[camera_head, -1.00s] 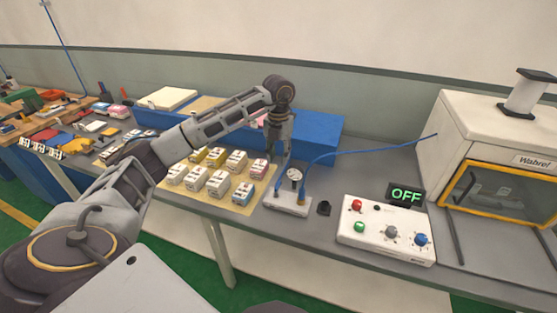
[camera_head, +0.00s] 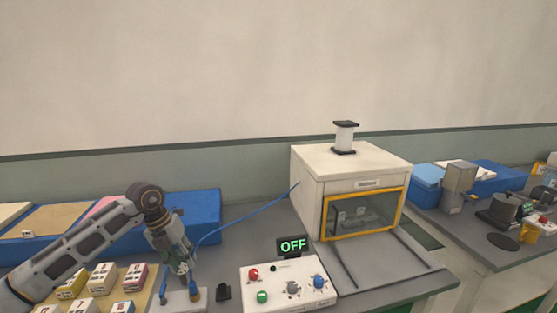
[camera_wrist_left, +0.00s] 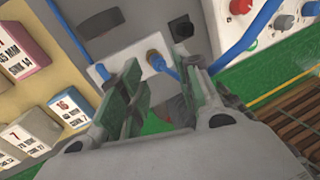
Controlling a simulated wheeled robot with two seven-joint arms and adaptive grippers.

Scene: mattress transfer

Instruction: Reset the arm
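My left gripper (camera_head: 184,268) hangs pointing down from the left arm over the small white connector block (camera_head: 170,300) at the bench's front. The left wrist view shows the gripper (camera_wrist_left: 165,72) with its two green-padded fingers apart. The block (camera_wrist_left: 110,72) shows behind the fingers, with a brass connector and a blue cable (camera_wrist_left: 160,62) in the gap between them. I see no grip on either; the exact clearance is unclear. My right gripper is in neither view.
Labelled boxes (camera_head: 103,278) sit left of the block. A control panel (camera_head: 290,287) with an OFF display (camera_head: 293,246) is to its right, then a white oven-like machine (camera_head: 307,190) with a yellow-framed window. A blue bin (camera_head: 205,215) stands behind. A second bench (camera_head: 500,255) is at far right.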

